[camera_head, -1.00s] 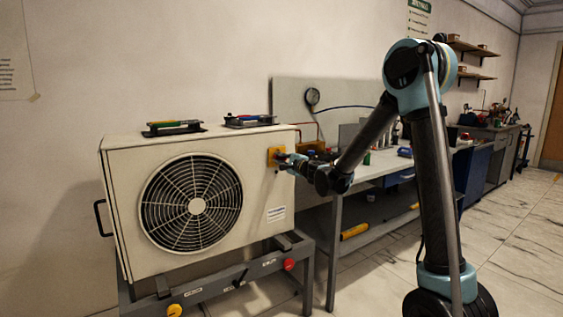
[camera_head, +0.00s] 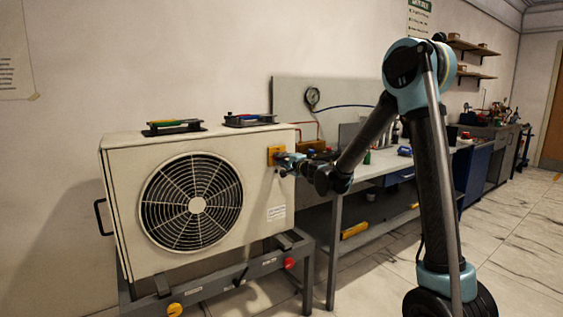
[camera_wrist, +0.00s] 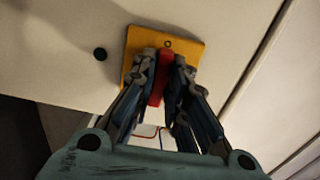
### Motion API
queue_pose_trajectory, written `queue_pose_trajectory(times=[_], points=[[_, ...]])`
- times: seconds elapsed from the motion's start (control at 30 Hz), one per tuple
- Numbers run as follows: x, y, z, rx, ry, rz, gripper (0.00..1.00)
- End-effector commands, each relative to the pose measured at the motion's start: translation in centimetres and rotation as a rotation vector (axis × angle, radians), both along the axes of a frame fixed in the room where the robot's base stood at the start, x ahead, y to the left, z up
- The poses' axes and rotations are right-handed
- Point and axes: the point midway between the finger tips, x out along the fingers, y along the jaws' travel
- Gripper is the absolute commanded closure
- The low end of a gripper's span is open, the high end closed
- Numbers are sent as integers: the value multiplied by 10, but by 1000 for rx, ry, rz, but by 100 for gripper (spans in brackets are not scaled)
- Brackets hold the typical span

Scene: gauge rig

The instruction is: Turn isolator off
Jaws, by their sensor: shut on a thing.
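The isolator is a yellow plate (camera_head: 274,155) on the upper right of the white fan unit's front. In the wrist view the yellow plate (camera_wrist: 190,48) carries a red handle (camera_wrist: 157,88). My gripper (camera_wrist: 165,62) is at the plate, its two fingers on either side of the red handle and shut on it. In the head view my gripper (camera_head: 284,161) reaches the plate from the right. The fingers hide part of the handle, and its exact angle is hard to tell.
The white fan unit (camera_head: 125,190) stands on a dark metal frame (camera_head: 240,275) with a yellow knob (camera_head: 174,309) and a red knob (camera_head: 289,263). Two gauge sets lie on its top. A workbench (camera_head: 385,170) stands behind my arm. Floor to the right is clear.

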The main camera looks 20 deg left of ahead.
Motion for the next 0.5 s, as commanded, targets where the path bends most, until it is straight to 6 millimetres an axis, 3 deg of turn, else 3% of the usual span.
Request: queue_pose_trajectory(times=[0.13, 0.17, 0.23, 0.5], points=[[-2, 0, -1, -2, -2, 3, 100], [-2, 0, -1, -2, -2, 3, 79], [-2, 0, -1, -2, -2, 3, 67], [-1, 0, -1, -1, -1, 2, 67]])
